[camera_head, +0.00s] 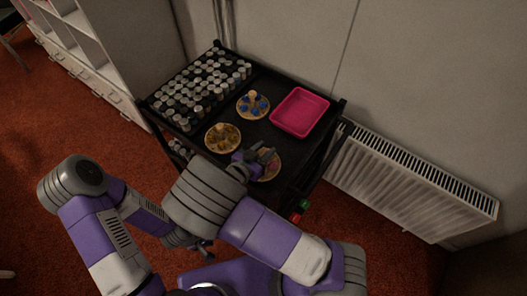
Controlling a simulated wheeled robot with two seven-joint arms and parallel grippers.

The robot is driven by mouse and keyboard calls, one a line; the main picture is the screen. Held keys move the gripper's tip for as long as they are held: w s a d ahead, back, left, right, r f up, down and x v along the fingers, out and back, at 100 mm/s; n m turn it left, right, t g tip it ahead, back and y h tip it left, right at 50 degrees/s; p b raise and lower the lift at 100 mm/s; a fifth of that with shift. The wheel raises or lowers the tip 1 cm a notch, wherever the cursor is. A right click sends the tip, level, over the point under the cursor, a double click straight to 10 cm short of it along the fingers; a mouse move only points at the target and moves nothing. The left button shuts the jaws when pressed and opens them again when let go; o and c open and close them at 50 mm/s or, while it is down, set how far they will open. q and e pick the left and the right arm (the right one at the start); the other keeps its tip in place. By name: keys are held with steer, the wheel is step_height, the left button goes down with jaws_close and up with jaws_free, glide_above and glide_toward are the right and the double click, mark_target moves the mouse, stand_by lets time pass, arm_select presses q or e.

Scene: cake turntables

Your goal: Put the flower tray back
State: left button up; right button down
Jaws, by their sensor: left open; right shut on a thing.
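My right gripper (264,157) is at the front of the black cart top, shut on a round tan tray (276,168), probably the flower tray. The gripper and forearm cover much of this tray, so its contents and whether it touches the cart cannot be made out. Two similar round trays stand on the cart: one with yellowish-brown pieces (223,137) to the left, and one with blue pieces (253,105) behind. My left gripper (205,250) is open and empty, low in front of the cart, partly behind my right arm.
A pink rectangular tray (300,112) lies at the right of the black cart (259,137). Several rows of small jars (203,87) fill its left side. A white radiator (412,180) is on the wall at right, and white shelves (88,50) stand at left.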

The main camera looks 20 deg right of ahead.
steer(key=shift+f, duration=0.1)
steer(key=c, duration=0.8)
jaws_free()
steer(key=shift+o, duration=0.2)
steer(key=shift+s+a+r, duration=0.15)
steer(key=shift+a+r, duration=0.1)
steer(key=shift+r, duration=0.1)
steer(key=p+v, duration=0.3)
steer(key=v, duration=0.8)
steer(key=shift+s+p, duration=0.15)
steer(key=shift+p, duration=0.15)
steer(key=shift+a, duration=0.15)
